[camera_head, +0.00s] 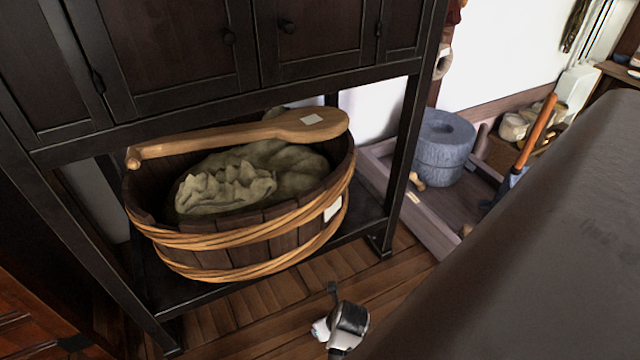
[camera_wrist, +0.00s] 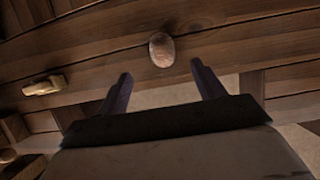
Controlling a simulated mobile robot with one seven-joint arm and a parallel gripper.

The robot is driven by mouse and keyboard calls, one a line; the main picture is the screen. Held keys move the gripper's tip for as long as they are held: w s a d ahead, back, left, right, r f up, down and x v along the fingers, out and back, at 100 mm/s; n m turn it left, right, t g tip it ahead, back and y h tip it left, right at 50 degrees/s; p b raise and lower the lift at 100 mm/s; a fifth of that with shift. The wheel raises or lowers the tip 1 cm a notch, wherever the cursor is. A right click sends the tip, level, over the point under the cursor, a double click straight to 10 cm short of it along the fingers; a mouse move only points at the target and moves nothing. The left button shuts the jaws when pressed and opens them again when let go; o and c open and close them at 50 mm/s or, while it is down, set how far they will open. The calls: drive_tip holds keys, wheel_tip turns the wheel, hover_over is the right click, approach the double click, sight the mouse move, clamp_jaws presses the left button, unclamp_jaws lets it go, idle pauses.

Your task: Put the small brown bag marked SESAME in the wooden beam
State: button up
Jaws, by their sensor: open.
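In the wrist view my gripper (camera_wrist: 162,88) is open, with nothing between its two dark fingers. Ahead of the fingers, a small rounded brownish thing (camera_wrist: 161,50) rests against wooden planks; I see no marking on it and cannot tell if it is the SESAME bag. A small tan piece (camera_wrist: 44,86) lies farther left. No lettering can be read in either view, so the bag is not identified. In the head view a low wooden frame (camera_head: 432,228) lies on the floor around a grey stone quern (camera_head: 445,148); I cannot tell whether it is the beam.
A dark cabinet (camera_head: 180,55) stands over a wooden tub (camera_head: 255,245) holding a greenish sack (camera_head: 225,190), with a wooden paddle (camera_head: 240,135) across its rim. An orange-handled tool (camera_head: 537,130) leans near pale bags (camera_head: 515,127). A large dark surface (camera_head: 540,220) fills the right.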

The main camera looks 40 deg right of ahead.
drive_tip(key=x, duration=0.5)
drive_tip(key=shift+w+x, duration=0.15)
drive_tip(key=shift+x, duration=1.35)
drive_tip(key=shift+w+x, duration=0.15)
drive_tip(key=shift+x, duration=1.35)
drive_tip(key=shift+d+r, duration=0.1)
drive_tip(key=shift+d, duration=0.1)
drive_tip(key=shift+c, duration=0.2)
drive_tip(key=c, duration=1.2)
drive_tip(key=shift+r, duration=0.15)
drive_tip(key=shift+r, duration=9.9)
